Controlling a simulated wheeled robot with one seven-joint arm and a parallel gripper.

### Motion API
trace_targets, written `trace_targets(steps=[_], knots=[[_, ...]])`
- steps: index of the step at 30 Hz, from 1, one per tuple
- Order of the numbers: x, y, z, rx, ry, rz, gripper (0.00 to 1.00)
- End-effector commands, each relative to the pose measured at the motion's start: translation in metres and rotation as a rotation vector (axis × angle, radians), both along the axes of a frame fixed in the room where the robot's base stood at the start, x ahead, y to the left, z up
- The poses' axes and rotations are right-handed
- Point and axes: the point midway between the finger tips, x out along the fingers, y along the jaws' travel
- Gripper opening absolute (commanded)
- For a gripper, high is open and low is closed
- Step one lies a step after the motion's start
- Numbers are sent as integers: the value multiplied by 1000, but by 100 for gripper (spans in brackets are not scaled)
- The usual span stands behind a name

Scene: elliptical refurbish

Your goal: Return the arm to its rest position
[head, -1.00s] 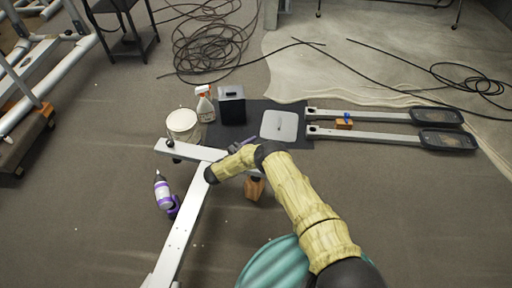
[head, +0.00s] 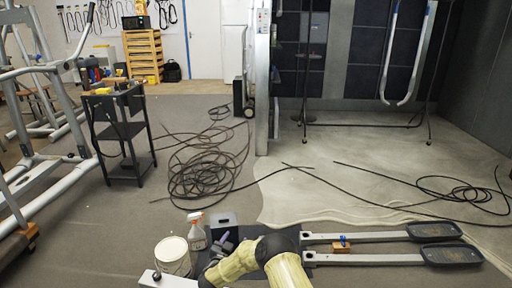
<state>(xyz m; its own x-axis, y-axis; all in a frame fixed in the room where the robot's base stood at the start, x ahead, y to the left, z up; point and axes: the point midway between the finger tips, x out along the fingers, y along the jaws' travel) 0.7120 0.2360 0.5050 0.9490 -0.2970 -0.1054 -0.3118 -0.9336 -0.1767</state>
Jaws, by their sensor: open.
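My arm, in a yellow quilted sleeve, rises from the bottom edge of the head view and bends left at a dark elbow. My gripper (head: 223,241) is small and partly hidden at the bottom, close to the black box (head: 223,222); it is open, and I see nothing held in it. A spray bottle (head: 197,236) with a red and white head and a white bucket (head: 172,257) stand to its left.
Two long grey arms with black foot pedals (head: 432,231) lie at right, with an orange block (head: 341,247) between them. Coiled black cable (head: 207,177) covers the floor ahead. A black cart (head: 127,142) and a metal frame stand left. Grey floor (head: 100,235) is open at lower left.

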Motion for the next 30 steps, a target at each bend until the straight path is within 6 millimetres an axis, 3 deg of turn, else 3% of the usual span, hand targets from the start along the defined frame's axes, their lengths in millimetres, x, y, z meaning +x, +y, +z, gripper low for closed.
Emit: trace_targets(steps=[1,6,14,23,30], knots=[[7,4,19,9,4,59,55],[15,14,61,23,61,247,55],[-3,4,111,1,211,463,55],[-60,-46,149,-49,461,585,55],[-133,-108,169,-68,703,586,55]])
